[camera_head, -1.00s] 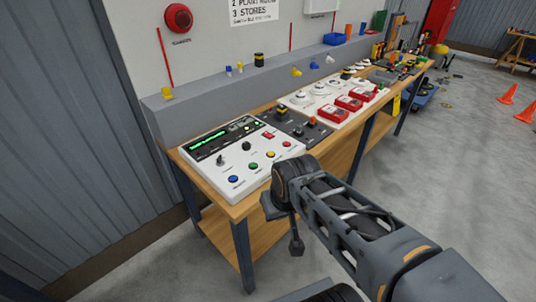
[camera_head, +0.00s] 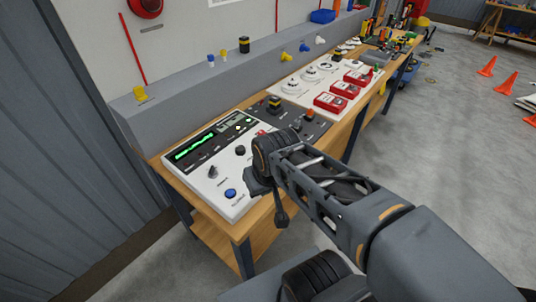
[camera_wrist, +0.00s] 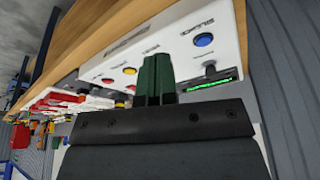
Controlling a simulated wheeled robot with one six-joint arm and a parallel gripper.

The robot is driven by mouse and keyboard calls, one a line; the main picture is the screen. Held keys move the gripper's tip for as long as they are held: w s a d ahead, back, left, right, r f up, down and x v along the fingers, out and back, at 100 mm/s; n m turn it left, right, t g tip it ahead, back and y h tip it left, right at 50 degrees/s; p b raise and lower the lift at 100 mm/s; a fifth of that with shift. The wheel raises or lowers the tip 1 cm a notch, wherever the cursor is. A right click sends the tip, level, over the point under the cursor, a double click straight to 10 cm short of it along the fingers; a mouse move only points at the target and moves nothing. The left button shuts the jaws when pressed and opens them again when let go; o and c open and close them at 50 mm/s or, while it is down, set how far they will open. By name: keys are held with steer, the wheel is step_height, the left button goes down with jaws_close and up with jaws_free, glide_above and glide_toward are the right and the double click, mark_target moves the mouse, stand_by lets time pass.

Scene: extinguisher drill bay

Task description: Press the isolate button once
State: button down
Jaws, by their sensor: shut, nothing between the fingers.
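The white control panel (camera_head: 226,205) lies on the bench, with a lit green display (camera_head: 195,146). A blue button (camera_head: 230,193) shows at its front left corner, and in the wrist view (camera_wrist: 204,39). The wrist view also shows a yellow button (camera_wrist: 130,71) and a red button (camera_wrist: 107,80). The button labels are too small or turned to read, so I cannot tell which is isolate. My gripper (camera_wrist: 156,58) is shut and empty, its dark green fingers in front of the panel between the blue and yellow buttons. They hide part of the panel; contact cannot be told.
Black knobs (camera_head: 212,171) stand behind the button row. A dark panel (camera_head: 290,118) and a white board with red boxes (camera_head: 330,102) continue along the bench. A grey ledge (camera_head: 180,113) runs behind. The floor on the right is open, with orange cones (camera_head: 488,66) farther off.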

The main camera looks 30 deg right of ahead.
steer(key=w+d+r+m+y+p, duration=0.1)
steer(key=w+m, duration=0.4)
steer(key=m, duration=0.6)
steer(key=w+d+r+m+y+p, duration=0.1)
steer(key=w+d+m+y+p, duration=0.3)
steer(key=m, duration=0.7)
steer(key=w+d+r+m+t+y+p, duration=0.1)
steer(key=w+d+m+y+p, duration=0.2)
steer(key=m, duration=0.8)
steer(key=w+d, duration=0.2)
steer(key=w, duration=0.2)
steer(key=shift+w+r+p, duration=0.15)
steer(key=shift+w+p, duration=0.2)
steer(key=shift+p, duration=0.05)
steer(key=shift+f, duration=0.2)
step_height(320, 180, down, 6)
steer(key=b, duration=0.7)
steer(key=shift+f+b, duration=0.1)
steer(key=shift+b, duration=0.25)
steer(key=shift+f+b, duration=0.4)
steer(key=shift+f, duration=0.7)
steer(key=shift+f, duration=0.15)
